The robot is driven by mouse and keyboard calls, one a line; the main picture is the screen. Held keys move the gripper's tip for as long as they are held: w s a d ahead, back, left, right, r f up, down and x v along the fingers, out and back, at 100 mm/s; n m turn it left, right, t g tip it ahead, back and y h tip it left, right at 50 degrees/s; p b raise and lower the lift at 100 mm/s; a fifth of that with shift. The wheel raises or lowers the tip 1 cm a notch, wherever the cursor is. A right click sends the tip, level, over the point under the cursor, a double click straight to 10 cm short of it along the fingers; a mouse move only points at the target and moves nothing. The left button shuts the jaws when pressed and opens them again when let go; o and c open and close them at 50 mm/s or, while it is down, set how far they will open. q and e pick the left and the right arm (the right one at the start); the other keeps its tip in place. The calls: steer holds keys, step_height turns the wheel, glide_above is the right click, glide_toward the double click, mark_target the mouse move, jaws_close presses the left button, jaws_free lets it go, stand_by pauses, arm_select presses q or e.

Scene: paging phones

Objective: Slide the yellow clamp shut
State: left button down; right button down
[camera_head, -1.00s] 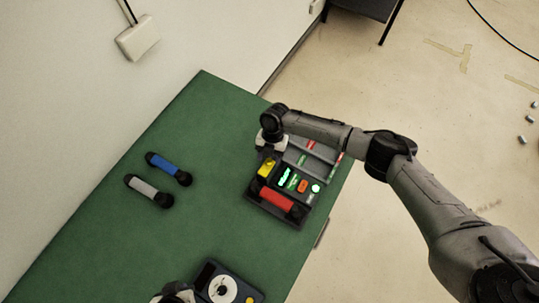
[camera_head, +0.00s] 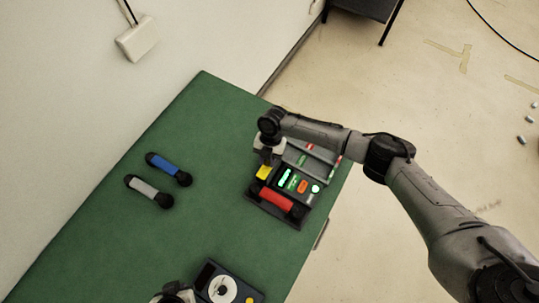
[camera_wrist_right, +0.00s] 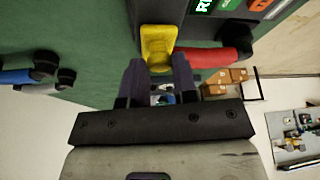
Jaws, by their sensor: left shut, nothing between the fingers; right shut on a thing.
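The yellow clamp (camera_head: 264,173) sits on the dark phone base (camera_head: 273,219), beside the upper left end of the red handset (camera_head: 277,200). My right gripper (camera_head: 266,160) is over the clamp and shut on it. In the right wrist view the yellow clamp (camera_wrist_right: 158,40) lies at the tips of the two dark fingers of my right gripper (camera_wrist_right: 159,68). The red handset (camera_wrist_right: 212,57) lies just to its right there. My left gripper (camera_head: 174,292) is at the bottom edge of the head view, partly cut off, shut and empty.
A blue handset (camera_head: 168,168) and a grey handset (camera_head: 148,190) lie on the green table (camera_head: 120,240) at left. A device with a white dial (camera_head: 222,289) is beside my left gripper. The middle of the table is clear.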

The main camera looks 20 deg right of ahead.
mark_target(261, 174)
steer(key=s+a, duration=0.2)
steer(key=a, duration=0.1)
steer(key=shift+s+a+r+p, duration=0.1)
steer(key=shift+s+a+p, duration=0.15)
steer(key=shift+a+p, duration=0.05)
steer(key=c, duration=0.9)
jaws_free()
steer(key=b+v, duration=0.1)
steer(key=v, duration=1.2)
steer(key=shift+w+d+r, duration=0.15)
steer(key=shift+r, duration=0.15)
